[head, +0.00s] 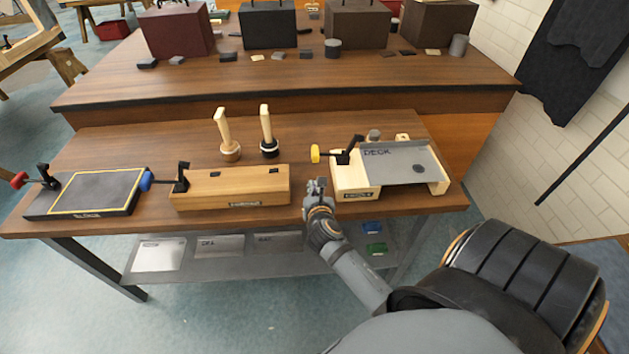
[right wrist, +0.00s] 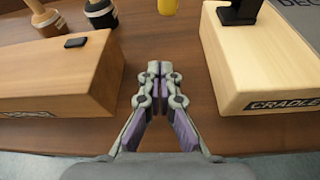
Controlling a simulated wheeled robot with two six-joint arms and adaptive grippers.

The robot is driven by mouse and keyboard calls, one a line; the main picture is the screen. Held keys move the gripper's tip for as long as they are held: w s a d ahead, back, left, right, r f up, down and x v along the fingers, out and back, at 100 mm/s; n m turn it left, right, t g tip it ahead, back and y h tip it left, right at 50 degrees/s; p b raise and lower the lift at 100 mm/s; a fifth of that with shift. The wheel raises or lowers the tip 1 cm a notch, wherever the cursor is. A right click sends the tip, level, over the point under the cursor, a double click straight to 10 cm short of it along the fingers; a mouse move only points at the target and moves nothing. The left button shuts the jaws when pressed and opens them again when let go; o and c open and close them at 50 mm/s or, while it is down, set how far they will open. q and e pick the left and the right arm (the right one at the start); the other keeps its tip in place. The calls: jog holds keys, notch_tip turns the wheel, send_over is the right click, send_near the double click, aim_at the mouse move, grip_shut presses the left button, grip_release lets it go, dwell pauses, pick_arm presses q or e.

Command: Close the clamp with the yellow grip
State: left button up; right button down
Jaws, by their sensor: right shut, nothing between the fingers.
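The clamp with the yellow grip (head: 315,154) stands on the left end of the pale wooden cradle (head: 355,179) in the head view. Its black lever (head: 349,148) rises from the block, and the yellow grip points left, out past the cradle's side. In the right wrist view the yellow grip (right wrist: 167,6) is partly cut off at the top edge, and the clamp's black base (right wrist: 238,10) sits on the cradle (right wrist: 262,70). My right gripper (head: 317,186) is shut and empty, in front of and below the yellow grip, between two wooden blocks. It also shows in the right wrist view (right wrist: 160,68). My left gripper is not in view.
A brown wooden block (head: 230,187) with a blue-gripped clamp (head: 146,181) is left of my right gripper. A dark board (head: 88,193) with a red-gripped clamp (head: 19,180) lies farther left. Two wooden-handled tools (head: 229,150) (head: 268,146) stand behind the brown block. The grey deck plate (head: 400,162) lies on the cradle.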

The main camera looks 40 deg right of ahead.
jog(key=x, duration=0.6)
jog(key=r+p, duration=0.1)
jog(key=r, duration=0.3)
jog(key=shift+s+d+p, duration=0.1)
jog(key=shift+s+p, duration=0.3)
jog(key=shift+r, duration=0.1)
jog(key=shift+w+r, duration=0.1)
